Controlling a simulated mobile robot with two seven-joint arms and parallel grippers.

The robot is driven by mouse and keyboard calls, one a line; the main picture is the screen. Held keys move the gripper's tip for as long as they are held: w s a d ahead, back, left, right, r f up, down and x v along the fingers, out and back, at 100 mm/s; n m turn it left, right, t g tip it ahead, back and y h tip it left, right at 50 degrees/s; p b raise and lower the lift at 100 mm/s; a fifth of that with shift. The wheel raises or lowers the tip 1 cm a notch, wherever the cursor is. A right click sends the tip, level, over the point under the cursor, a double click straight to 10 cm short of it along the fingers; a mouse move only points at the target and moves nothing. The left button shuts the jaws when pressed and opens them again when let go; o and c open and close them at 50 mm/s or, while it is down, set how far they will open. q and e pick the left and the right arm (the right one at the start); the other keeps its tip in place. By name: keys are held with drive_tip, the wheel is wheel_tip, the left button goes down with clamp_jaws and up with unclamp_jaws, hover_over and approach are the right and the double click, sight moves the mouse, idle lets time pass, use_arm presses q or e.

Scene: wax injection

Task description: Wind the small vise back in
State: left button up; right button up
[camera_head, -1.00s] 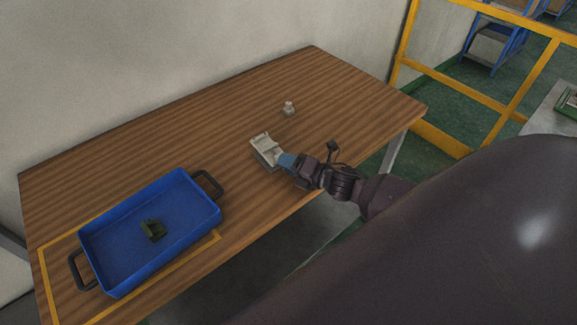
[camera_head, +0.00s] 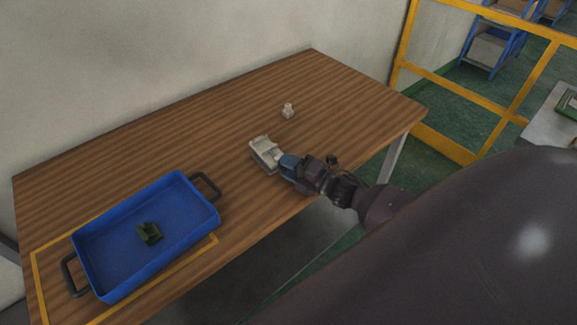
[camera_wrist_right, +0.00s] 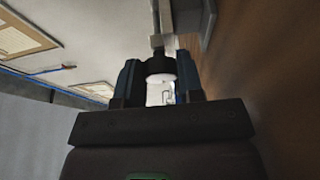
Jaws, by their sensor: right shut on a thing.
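The small grey vise (camera_head: 264,152) sits on the wooden table, near its front edge and right of the blue tray. My right gripper (camera_head: 284,164) is at the vise's near right end, where the handle is, and hides that end. In the right wrist view the gripper (camera_wrist_right: 161,80) has its two blue fingers shut on a dark, rounded piece, the vise handle (camera_wrist_right: 160,66), with a pale part below it. The grey body of the vise (camera_wrist_right: 188,25) shows partly beyond the fingers. My left gripper is not in view.
A small pale fitting (camera_head: 288,111) stands behind the vise. The wooden table (camera_head: 200,140) is clear between them. A yellow rail (camera_head: 440,84) stands beyond its right end.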

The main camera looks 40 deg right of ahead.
drive_tip(key=o, duration=0.9)
drive_tip(key=shift+o, duration=0.2)
drive_tip(key=v, duration=1)
drive_tip(key=shift+s+b, duration=0.4)
drive_tip(key=shift+d, duration=0.1)
